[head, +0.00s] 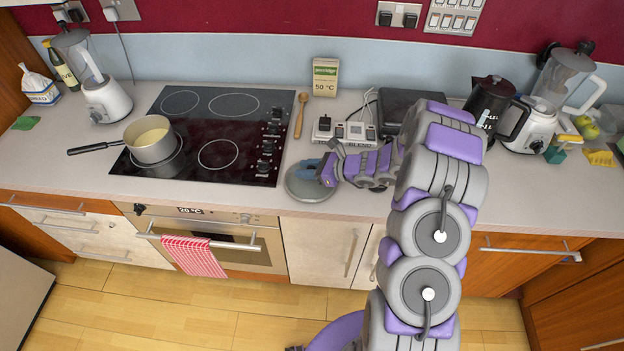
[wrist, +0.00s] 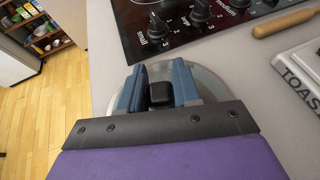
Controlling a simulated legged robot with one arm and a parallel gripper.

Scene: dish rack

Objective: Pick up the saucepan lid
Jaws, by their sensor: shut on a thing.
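The saucepan lid (head: 312,189) is a round glass disc with a pale rim. It lies on the counter to the right of the hob, close to the front edge. My gripper (head: 317,168) reaches it from the right. In the wrist view, my gripper (wrist: 160,92) has its blue fingers on either side of the black knob of the saucepan lid (wrist: 208,77), shut on it. The gripper hides part of the lid.
The black hob (head: 215,125) with its knobs lies left of the lid. A black kettle (head: 490,108) and a blender (head: 553,100) are at right.

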